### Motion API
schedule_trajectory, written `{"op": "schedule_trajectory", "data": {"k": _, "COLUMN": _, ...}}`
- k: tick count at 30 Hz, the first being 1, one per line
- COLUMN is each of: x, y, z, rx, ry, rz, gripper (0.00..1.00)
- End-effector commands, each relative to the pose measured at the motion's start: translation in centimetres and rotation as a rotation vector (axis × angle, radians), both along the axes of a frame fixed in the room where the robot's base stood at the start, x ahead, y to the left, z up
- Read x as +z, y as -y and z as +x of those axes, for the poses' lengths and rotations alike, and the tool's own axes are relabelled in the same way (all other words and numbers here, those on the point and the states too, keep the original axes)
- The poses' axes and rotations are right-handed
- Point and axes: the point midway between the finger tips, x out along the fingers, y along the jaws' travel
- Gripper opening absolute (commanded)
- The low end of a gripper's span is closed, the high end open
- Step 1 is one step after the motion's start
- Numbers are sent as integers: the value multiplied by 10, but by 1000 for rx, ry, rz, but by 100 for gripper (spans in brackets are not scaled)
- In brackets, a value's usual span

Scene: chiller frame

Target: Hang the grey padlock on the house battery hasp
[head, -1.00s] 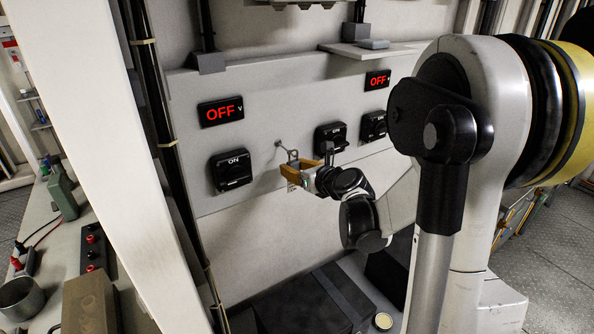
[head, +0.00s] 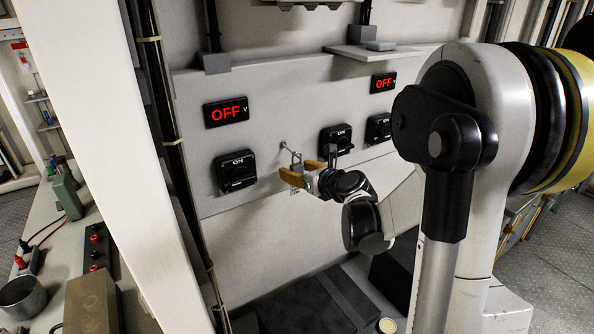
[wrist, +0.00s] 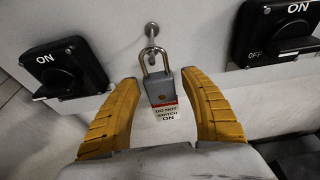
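The grey padlock (wrist: 160,88) shows in the wrist view with its shackle up, at the lower end of the metal hasp (wrist: 152,40) on the panel. The shackle appears to hang through the hasp's loop, though the exact contact is small. A red and white tag reading "DO NOT SWITCH ON" hangs below the padlock body. My gripper (wrist: 159,81) is open, its orange fingers on either side of the padlock with a gap at each side. In the head view my gripper (head: 302,171) is at the panel just below the hasp (head: 284,146), and the padlock (head: 296,167) is partly hidden.
Black rotary switches marked ON stand left (head: 235,171) and right (head: 336,139) of the hasp, close to my fingers. Red OFF displays (head: 226,111) sit above. A small shelf (head: 365,52) juts out at the upper right. A white post (head: 90,150) stands at the left.

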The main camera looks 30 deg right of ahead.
Motion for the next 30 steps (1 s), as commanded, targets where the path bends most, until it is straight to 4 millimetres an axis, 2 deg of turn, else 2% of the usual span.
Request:
{"op": "schedule_trajectory", "data": {"k": 11, "x": 2, "y": 1, "z": -6, "rx": -1, "ry": 0, "rz": 0, "gripper": 54}}
{"op": "schedule_trajectory", "data": {"k": 14, "x": 6, "y": 2, "z": -19, "rx": -3, "ry": 0, "rz": 1, "gripper": 54}}
{"op": "schedule_trajectory", "data": {"k": 24, "x": 27, "y": 3, "z": -90, "rx": -2, "ry": 0, "rz": 0, "gripper": 54}}
{"op": "schedule_trajectory", "data": {"k": 30, "x": 34, "y": 4, "z": -111, "rx": -2, "ry": 0, "rz": -1, "gripper": 54}}
